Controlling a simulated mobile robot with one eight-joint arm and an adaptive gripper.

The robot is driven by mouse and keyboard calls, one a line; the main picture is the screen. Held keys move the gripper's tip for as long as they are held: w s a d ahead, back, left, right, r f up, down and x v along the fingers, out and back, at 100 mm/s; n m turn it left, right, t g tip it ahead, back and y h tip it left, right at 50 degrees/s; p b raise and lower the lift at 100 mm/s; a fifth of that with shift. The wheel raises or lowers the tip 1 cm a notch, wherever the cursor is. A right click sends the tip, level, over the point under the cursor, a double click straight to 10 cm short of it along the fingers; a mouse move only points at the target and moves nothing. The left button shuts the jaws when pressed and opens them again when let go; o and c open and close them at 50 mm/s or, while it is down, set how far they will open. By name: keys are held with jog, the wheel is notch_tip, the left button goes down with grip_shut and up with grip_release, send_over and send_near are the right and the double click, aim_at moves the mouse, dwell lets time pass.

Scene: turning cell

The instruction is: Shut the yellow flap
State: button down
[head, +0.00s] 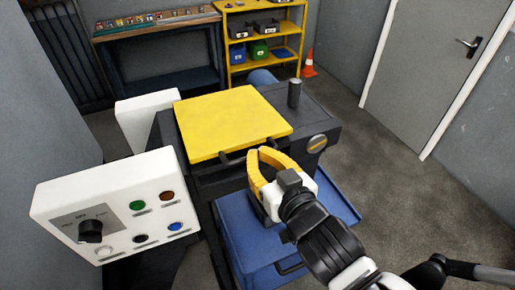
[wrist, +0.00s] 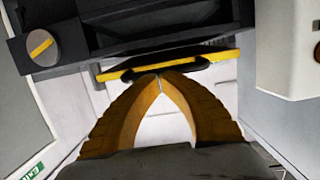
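The yellow flap (head: 230,122) is a broad panel on top of the dark machine, lying about level in the head view. A dark bar handle (head: 234,158) runs along its front edge. I cannot tell whether the flap is fully seated. In the wrist view the flap's yellow edge (wrist: 225,55) shows as a thin strip, with the dark handle (wrist: 112,75) along it. My gripper (head: 257,150) has yellow fingers at the handle's right part. In the wrist view the fingertips (wrist: 160,76) meet in front of the handle, with nothing visible between them. Contact with the handle is unclear.
A white control panel (head: 112,212) with buttons and a dark knob stands left of the flap. A dark upright cylinder (head: 294,94) stands on the machine to the right. A blue tray (head: 235,235) lies below my gripper. Open floor (head: 400,190) is on the right.

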jog(key=shift+s+f+b, duration=0.15)
jog(key=shift+f+b, duration=1.15)
jog(key=shift+f, duration=0.7)
jog(key=shift+r, duration=0.1)
